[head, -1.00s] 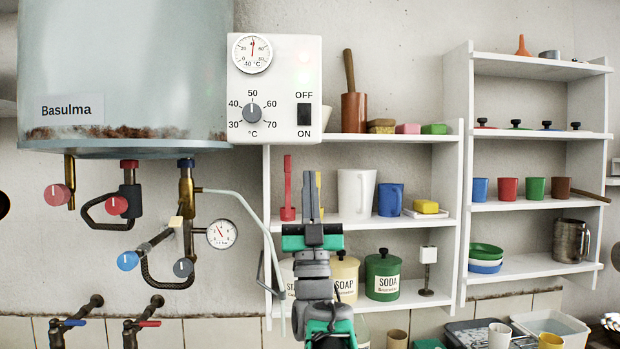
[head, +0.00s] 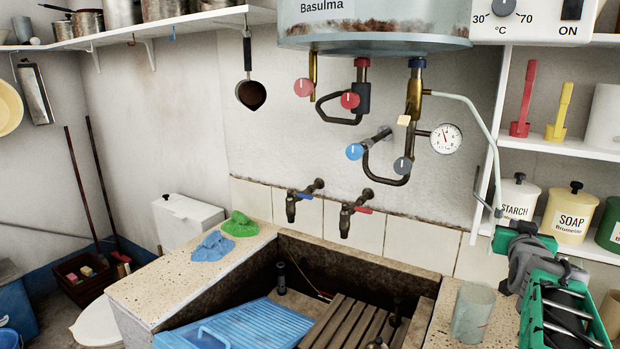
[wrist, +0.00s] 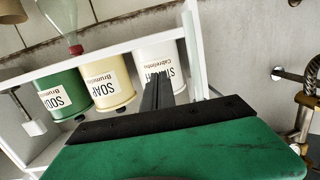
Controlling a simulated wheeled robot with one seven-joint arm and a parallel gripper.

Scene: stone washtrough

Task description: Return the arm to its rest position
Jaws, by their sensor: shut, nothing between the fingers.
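My gripper (wrist: 157,92) is shut and empty in the wrist view, its two dark fingers together above the green palm. In the head view my gripper (head: 522,229) is at the lower right, with the arm reaching in from the right edge. It is in front of the shelf with the starch canister (head: 517,196) and the soap canister (head: 571,212); the fingers are hard to make out there. In the wrist view the fingers overlap the starch canister (wrist: 159,62), and I cannot tell how far apart they are.
The stone trough (head: 190,270) holds a blue washboard-like panel (head: 255,325) and a wooden rack (head: 352,325). A grey cup (head: 473,313) stands on the right ledge near my arm. A boiler (head: 375,25) with valves and a thin pipe (head: 478,120) hangs above.

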